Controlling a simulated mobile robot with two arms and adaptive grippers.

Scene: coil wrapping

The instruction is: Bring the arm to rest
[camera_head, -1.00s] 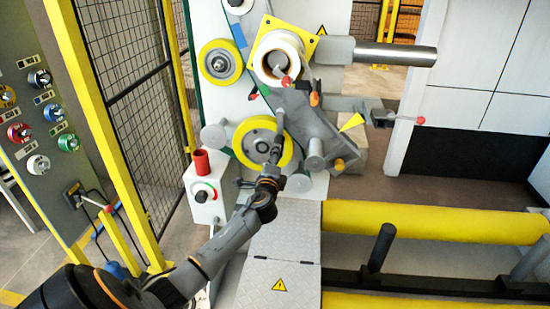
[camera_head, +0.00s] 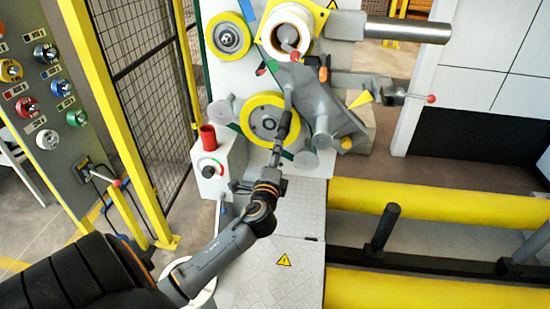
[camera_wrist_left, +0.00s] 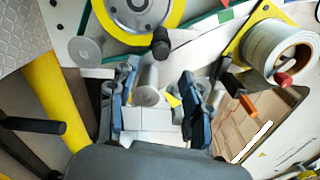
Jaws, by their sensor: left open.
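My left arm comes in from the lower left in the head view. Its gripper (camera_head: 284,126) is in front of the large yellow-rimmed wheel (camera_head: 251,107) of the wrapping machine, overlapping it in the picture. I cannot tell from the head view whether it touches. In the left wrist view the two blue-grey fingers (camera_wrist_left: 158,95) stand apart with nothing gripped. A grey cylindrical post (camera_wrist_left: 147,88) shows between them, apparently beyond the fingers. The large wheel (camera_wrist_left: 175,15) is at the top there. My right gripper is not in view.
The white film roll (camera_head: 274,24) and a red-knobbed lever (camera_head: 431,99) are on the machine. A knob panel (camera_head: 45,95) and mesh fence (camera_head: 135,80) are left. Yellow rollers (camera_head: 450,207) lie right.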

